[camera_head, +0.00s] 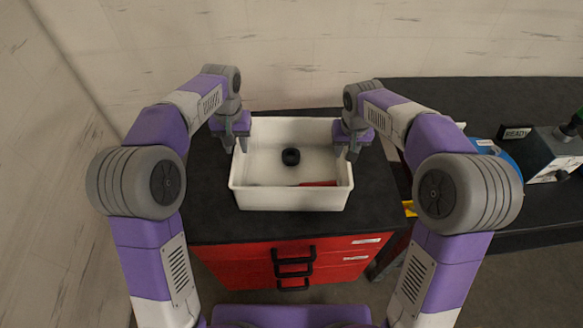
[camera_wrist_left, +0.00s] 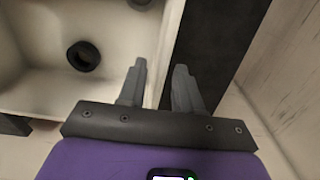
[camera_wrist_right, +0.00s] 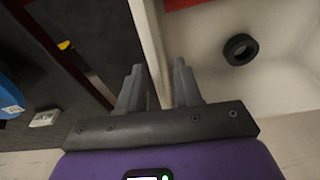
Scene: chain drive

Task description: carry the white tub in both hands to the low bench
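The white tub (camera_head: 290,198) sits on the black top of a red drawer cabinet. Inside it are a black ring (camera_head: 291,156) and a red item (camera_head: 318,184) near the front wall. My left gripper (camera_head: 236,146) is at the tub's left wall and my right gripper (camera_head: 350,152) at its right wall. In the left wrist view the fingers (camera_wrist_left: 160,75) straddle the wall rim, apart, with a gap visible. In the right wrist view the fingers (camera_wrist_right: 158,72) also stand apart on either side of the rim. I cannot tell which surface is the low bench.
The red cabinet (camera_head: 235,268) has black handles on its front. A dark bench (camera_head: 450,95) runs along the right, carrying a READY sign (camera_head: 515,132), a grey machine (camera_head: 556,147) and a blue round item (camera_head: 497,150). A pale wall stands behind and to the left.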

